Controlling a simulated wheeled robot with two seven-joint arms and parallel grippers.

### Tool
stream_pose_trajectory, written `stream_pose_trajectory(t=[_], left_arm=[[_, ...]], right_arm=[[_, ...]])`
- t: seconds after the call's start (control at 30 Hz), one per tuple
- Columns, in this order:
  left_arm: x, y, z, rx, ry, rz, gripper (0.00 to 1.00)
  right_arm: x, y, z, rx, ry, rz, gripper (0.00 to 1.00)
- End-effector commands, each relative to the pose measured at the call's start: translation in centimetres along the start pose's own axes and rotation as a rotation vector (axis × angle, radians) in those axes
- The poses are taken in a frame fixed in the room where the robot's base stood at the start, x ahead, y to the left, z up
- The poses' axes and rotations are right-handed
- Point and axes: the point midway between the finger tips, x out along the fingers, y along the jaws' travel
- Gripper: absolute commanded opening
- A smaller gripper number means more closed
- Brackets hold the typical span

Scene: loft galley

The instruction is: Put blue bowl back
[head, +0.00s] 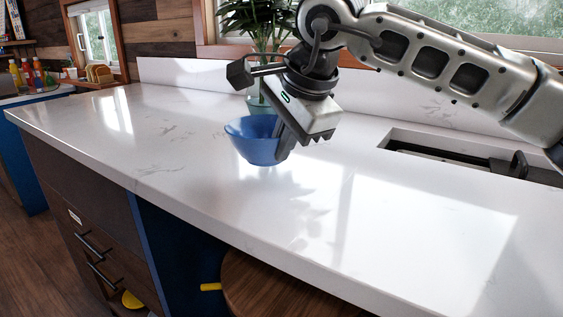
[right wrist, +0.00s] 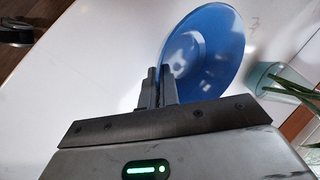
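The blue bowl (head: 251,143) is over the white counter, in front of the glass vase, slightly tilted. In the right wrist view the bowl (right wrist: 215,50) shows its inside, with its near rim at the fingers. My right gripper (head: 283,150) reaches down from the upper right at the bowl's right side. In the right wrist view its fingers (right wrist: 160,72) are close together with the bowl's rim between them. The bowl's underside is hidden, and I cannot tell for sure whether it touches the counter. My left gripper is not in view.
The white counter (head: 150,140) is clear to the left and front. A glass vase with a plant (head: 262,30) stands behind the bowl. A sink (head: 450,160) is at the right. A wooden stool (head: 270,285) is below the front edge.

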Motion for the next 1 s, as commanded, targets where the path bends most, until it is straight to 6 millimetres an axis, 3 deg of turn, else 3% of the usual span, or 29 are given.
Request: stream_pose_trajectory(t=[0.13,0.3,0.67,0.77,1.0], left_arm=[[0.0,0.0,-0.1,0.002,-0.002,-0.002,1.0],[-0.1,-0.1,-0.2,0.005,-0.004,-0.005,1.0],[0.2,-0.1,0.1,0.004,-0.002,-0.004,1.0],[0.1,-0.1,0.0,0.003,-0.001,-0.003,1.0],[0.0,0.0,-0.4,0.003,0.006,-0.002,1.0]], right_arm=[[1.4,-0.2,-0.3,0.001,0.0,0.002,0.0],[3.5,1.1,-0.3,-0.001,0.0,0.001,0.0],[4.1,1.3,-0.3,0.0,0.0,-0.002,0.0],[4.1,1.3,-0.3,0.0,0.001,0.001,0.22],[4.1,1.3,-0.3,0.0,0.0,0.001,0.25]])
